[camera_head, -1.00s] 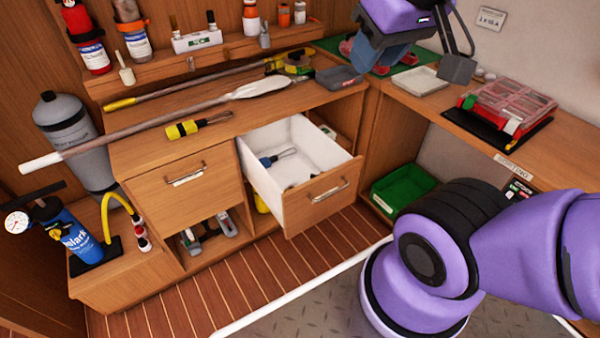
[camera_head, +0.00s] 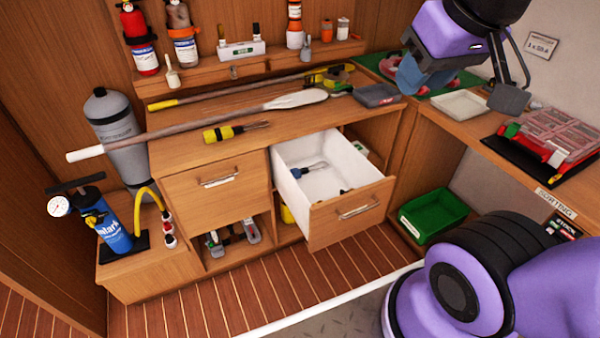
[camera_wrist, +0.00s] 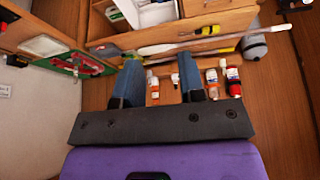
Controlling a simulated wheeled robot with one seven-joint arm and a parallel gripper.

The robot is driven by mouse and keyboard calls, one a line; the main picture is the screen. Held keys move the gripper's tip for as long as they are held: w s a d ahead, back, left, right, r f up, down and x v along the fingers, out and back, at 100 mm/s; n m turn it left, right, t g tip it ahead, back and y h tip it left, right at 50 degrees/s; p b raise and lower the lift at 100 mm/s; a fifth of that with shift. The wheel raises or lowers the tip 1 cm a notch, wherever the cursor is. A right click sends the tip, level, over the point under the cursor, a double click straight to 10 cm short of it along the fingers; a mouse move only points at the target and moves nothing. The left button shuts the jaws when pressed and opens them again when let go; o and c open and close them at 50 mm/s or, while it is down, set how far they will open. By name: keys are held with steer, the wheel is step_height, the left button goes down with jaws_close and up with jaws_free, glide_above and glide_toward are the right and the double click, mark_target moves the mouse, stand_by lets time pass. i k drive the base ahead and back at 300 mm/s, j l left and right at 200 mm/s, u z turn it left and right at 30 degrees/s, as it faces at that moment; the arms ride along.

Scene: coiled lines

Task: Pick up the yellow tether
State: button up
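A yellow-and-black bundle with a thin dark loop, which looks like the yellow tether (camera_head: 222,133), lies on the wooden counter above the closed drawer. It also shows in the wrist view (camera_wrist: 207,31), near the counter's edge. My gripper (camera_wrist: 160,78) has two blue fingers standing well apart with nothing between them. In the head view its blue fingers (camera_head: 413,76) hang above the counter's back right corner, well to the right of the tether and not touching it. The far finger is partly hidden there.
A long paddle (camera_head: 200,125) lies behind the tether, and a yellow-tipped pole (camera_head: 225,92) behind that. The open white drawer (camera_head: 290,154) juts out below, holding a blue bundle (camera_head: 308,170). A grey box (camera_head: 377,95) and white tray (camera_head: 459,105) are near my gripper.

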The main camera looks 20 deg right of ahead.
mark_target(219, 134)
steer(key=i+j, duration=0.25)
steer(key=i, duration=0.2)
steer(key=i+j+u, duration=0.15)
steer(key=i, duration=0.25)
steer(key=j, duration=0.1)
